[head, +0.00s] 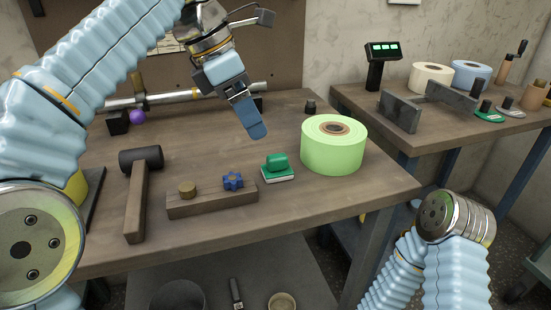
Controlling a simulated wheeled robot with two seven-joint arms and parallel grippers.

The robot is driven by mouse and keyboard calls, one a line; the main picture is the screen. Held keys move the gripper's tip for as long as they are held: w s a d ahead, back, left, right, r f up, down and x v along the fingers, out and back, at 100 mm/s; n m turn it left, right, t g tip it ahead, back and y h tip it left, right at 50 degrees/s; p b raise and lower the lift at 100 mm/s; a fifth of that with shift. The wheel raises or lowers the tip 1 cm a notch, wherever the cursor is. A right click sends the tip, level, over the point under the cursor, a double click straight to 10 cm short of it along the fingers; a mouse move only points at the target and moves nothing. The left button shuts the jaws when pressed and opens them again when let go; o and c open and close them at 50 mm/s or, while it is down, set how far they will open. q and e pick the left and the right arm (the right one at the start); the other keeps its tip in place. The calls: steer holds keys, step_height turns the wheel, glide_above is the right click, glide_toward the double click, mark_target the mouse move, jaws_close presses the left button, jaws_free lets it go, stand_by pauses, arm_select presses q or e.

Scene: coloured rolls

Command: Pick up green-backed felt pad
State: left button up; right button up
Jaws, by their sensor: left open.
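The green-backed felt pad (278,168) lies on the brown workbench (225,223) near its front right. It has a green grip-shaped back over a pale base. My left gripper (254,122) hangs above the bench, up and to the left of the pad in the picture, pointing down. It is open, apart from the pad, and nothing shows between its fingers. Part of my right arm shows at the lower right, but its gripper is out of view.
A large light green roll (333,150) stands close right of the pad. A wooden block (213,201) with a blue knob (233,181) lies to its left, beside a mallet (138,200). A second bench (420,128) holds rolls, metal plates and a display (382,52).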

mark_target(277, 156)
arm_select(q)
steer(key=x, duration=0.5)
steer(key=shift+d+f+b, duration=0.1)
steer(key=shift+f+b, duration=0.2)
steer(key=shift+f, duration=0.05)
steer(key=x, duration=0.3)
steer(key=b+x, duration=0.1)
steer(key=x, duration=0.2)
steer(key=shift+w+d, duration=0.15)
steer(key=shift+d, duration=0.3)
steer(key=c, duration=1.1)
steer(key=shift+c, duration=0.2)
steer(key=shift+r, duration=0.55)
steer(key=s+d+r, duration=0.2)
steer(key=s+r, duration=0.4)
steer(key=s+d+r+p, duration=0.1)
steer(key=s+d+r, duration=0.1)
steer(key=s+r, duration=0.4)
steer(key=shift+s+d, duration=0.4)
steer(key=shift+s, duration=0.15)
